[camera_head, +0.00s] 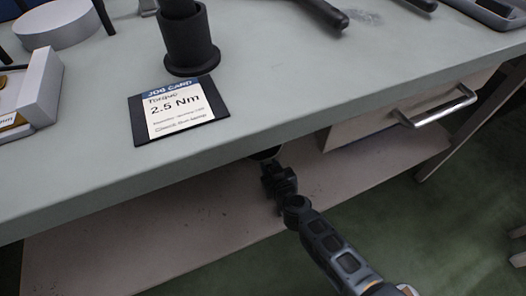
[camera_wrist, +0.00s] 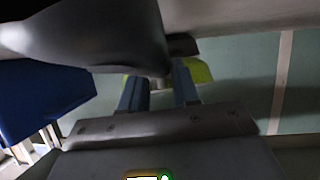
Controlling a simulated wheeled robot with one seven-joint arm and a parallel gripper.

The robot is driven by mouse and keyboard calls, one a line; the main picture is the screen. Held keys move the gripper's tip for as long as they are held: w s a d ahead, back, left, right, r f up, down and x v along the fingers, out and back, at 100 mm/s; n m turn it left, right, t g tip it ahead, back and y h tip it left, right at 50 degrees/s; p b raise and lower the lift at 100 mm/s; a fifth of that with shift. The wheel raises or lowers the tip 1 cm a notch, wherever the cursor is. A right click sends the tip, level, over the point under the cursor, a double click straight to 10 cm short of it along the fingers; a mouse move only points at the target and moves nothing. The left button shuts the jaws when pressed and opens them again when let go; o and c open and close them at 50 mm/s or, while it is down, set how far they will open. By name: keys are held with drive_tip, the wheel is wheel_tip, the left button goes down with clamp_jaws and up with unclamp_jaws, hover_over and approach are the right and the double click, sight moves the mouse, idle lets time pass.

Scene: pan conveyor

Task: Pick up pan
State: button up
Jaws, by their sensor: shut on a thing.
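A dark grey, smooth, rounded body that appears to be the pan (camera_wrist: 90,35) fills the upper left of the wrist view. It narrows toward my gripper (camera_wrist: 163,82), whose two fingers are shut on it. The finger tips are partly hidden behind it. In the head view my gripper (camera_head: 273,168) is below the front edge of the workbench, over the lower shelf. A small dark rounded part of the pan (camera_head: 265,153) shows just beyond it; the bench top hides the remainder.
The workbench top (camera_head: 280,90) overhangs my gripper closely. A drawer with a metal handle (camera_head: 437,108) is to the right, above the lower shelf (camera_head: 180,240). A job card (camera_head: 178,108) and a black cylinder (camera_head: 188,40) are on top. A blue object (camera_wrist: 40,95) is left in the wrist view.

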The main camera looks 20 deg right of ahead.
clamp_jaws()
drive_tip(key=shift+r, duration=0.15)
